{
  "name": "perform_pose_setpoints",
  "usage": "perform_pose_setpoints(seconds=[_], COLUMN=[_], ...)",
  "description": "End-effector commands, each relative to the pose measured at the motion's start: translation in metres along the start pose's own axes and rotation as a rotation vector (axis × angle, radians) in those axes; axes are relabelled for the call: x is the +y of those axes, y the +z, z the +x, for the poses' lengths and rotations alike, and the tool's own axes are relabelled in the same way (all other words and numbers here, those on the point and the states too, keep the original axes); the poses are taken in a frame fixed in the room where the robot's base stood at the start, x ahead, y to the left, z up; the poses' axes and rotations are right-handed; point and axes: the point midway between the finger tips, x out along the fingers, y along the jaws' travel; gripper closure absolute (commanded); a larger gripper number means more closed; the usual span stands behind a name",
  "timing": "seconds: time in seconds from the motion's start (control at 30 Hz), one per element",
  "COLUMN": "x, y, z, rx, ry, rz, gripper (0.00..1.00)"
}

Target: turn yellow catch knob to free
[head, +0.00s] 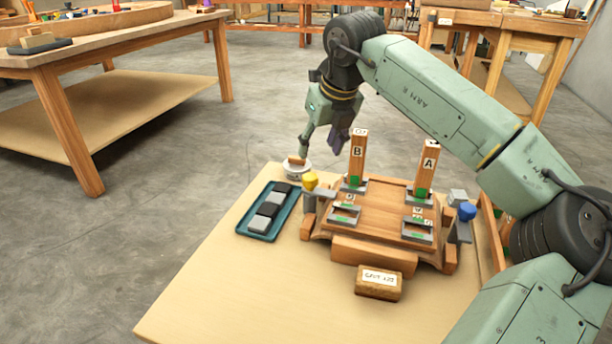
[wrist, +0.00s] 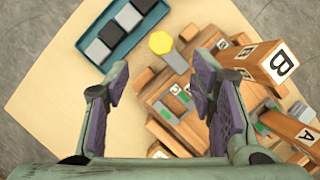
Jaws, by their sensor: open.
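The yellow catch knob (head: 310,181) stands at the left side of the wooden fixture (head: 372,215), with a grey bar (head: 320,192) beside it. In the wrist view the yellow knob (wrist: 160,42) shows as a faceted yellow top, with the grey bar (wrist: 176,62) pointing down-right from it. My gripper (head: 320,145) is above the far left part of the table, apart from the knob. In the wrist view my gripper (wrist: 162,82) is open and empty, and the knob appears beyond the gap between its fingers.
Wooden posts B (head: 357,155) and A (head: 425,168) stand up from the fixture. A blue knob (head: 467,211) is at its right side. A blue tray (head: 253,228) with grey and black blocks lies left of the knob. A labelled block (head: 378,282) sits in front; the table's front left is clear.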

Motion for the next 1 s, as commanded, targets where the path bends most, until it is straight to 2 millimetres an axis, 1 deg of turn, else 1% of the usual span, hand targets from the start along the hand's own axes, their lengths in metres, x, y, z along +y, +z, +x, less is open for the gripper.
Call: perform_pose_setpoints(seconds=[0.03, 0.17, 0.4, 0.5, 0.6, 0.77, 1.0], x=[-0.003, -0.002, -0.001, -0.001, -0.001, -0.001, -0.001], y=[-0.002, -0.002, -0.002, -0.002, -0.001, -0.001, -0.001], z=[0.003, 0.020, 0.067, 0.083, 0.096, 0.105, 0.107], rx=[0.004, 0.006, 0.003, 0.004, 0.002, 0.002, 0.001], ry=[-0.007, -0.003, 0.000, 0.000, -0.001, -0.001, -0.002], rz=[0.005, 0.004, 0.002, 0.002, 0.002, 0.002, 0.002], gripper=[0.49, 0.49, 0.49, 0.49, 0.49, 0.49, 0.49])
